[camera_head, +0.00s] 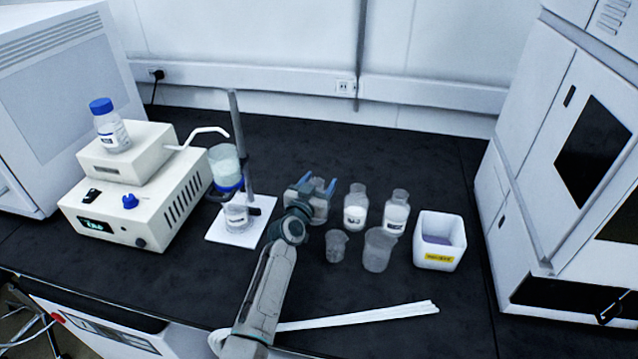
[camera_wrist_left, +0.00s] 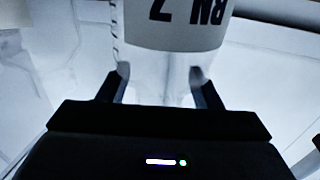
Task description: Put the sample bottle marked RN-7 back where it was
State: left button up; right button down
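The RN-7 sample bottle fills the upper middle of the left wrist view (camera_wrist_left: 178,28), its label upside down there. My left gripper (camera_wrist_left: 160,80) has a finger on each side of the bottle's clear narrow neck and appears shut on it. In the head view, my left gripper (camera_head: 319,185) is over the middle of the bench, with the pale bottle (camera_head: 320,209) below its fingers and partly hidden. I cannot tell whether the bottle's base touches the bench. My right gripper is not in view.
Two bottles of white powder (camera_head: 355,216) (camera_head: 396,219), two empty beakers (camera_head: 336,246) (camera_head: 378,256) and a white bin (camera_head: 440,262) stand to the right. A clamp stand (camera_head: 239,140) and a stirrer unit (camera_head: 150,205) with a blue-capped bottle (camera_head: 110,130) are left. White rods (camera_head: 360,315) lie in front.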

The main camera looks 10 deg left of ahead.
pick_arm(q)
jog(key=shift+r, duration=0.15)
jog(key=s+a, duration=0.1)
jog(key=s, duration=0.6)
jog(key=shift+s+a, duration=0.2)
